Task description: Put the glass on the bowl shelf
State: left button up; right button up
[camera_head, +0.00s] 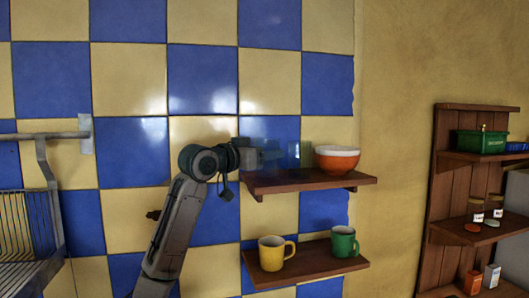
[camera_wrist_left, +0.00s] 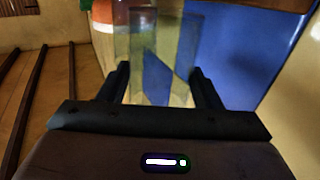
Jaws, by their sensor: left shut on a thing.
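The clear glass (camera_head: 286,156) is hard to see against the blue and cream tiles. It is over the left part of the upper shelf (camera_head: 300,182), which holds an orange-and-white bowl (camera_head: 337,159). My left gripper (camera_head: 258,157) reaches in from the left and is shut on the glass. In the left wrist view the glass (camera_wrist_left: 158,50) is between the two fingers (camera_wrist_left: 163,84), with the bowl (camera_wrist_left: 103,28) beyond it at upper left. I cannot tell whether the glass's base touches the shelf. My right gripper is not in view.
A lower shelf (camera_head: 318,262) holds a yellow mug (camera_head: 271,254) and a green mug (camera_head: 343,242). A wire rack (camera_head: 22,228) hangs at far left. A wooden shelf unit (camera_head: 452,195) with jars and boxes stands at right. The bowl is close to the glass's right.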

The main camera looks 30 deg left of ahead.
pick_arm(q)
jog(key=shift+f, duration=0.45)
jog(key=shift+s, duration=0.1)
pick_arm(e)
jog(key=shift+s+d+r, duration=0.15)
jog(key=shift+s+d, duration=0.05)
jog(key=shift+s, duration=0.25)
pick_arm(q)
jog(key=shift+d, duration=0.1)
jog(key=shift+f, duration=0.15)
jog(key=o, duration=1.2)
jog(key=shift+c, duration=0.2)
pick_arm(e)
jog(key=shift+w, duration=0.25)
pick_arm(q)
jog(key=b+v, duration=0.6)
jog(key=v, duration=0.6)
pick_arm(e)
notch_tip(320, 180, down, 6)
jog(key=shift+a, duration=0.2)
